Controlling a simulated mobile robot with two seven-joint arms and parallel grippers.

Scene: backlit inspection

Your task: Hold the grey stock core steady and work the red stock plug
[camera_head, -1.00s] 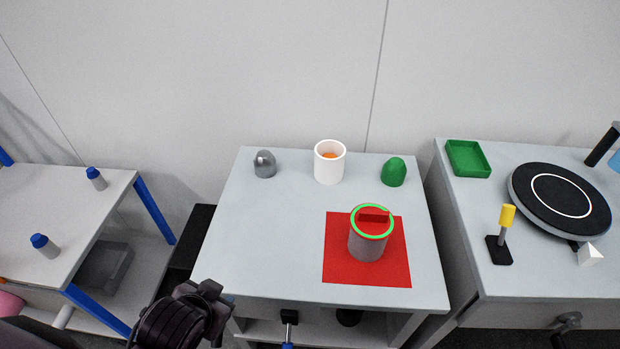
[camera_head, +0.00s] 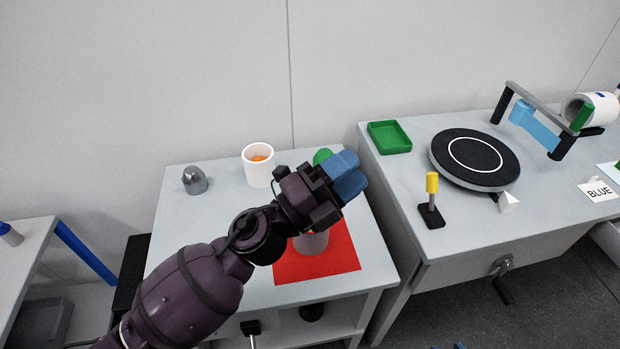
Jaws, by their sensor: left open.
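The grey stock core (camera_head: 313,244) stands upright on the red mat (camera_head: 338,262), partly behind my left gripper. Its upper end and the red stock plug are hidden by the gripper and wrist. My left gripper (camera_head: 347,176) reaches in from the lower left with its blue fingers pointing up and right. It is open and appears over the core's upper part in the picture; I cannot tell its height or whether it touches anything.
A grey dome (camera_head: 195,180) and a white cup (camera_head: 258,165) with something orange inside stand behind. A green dome (camera_head: 323,157) is partly hidden by my gripper. On the right table are a green tray (camera_head: 389,137), a black turntable (camera_head: 474,158) and a yellow-topped stand (camera_head: 431,200).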

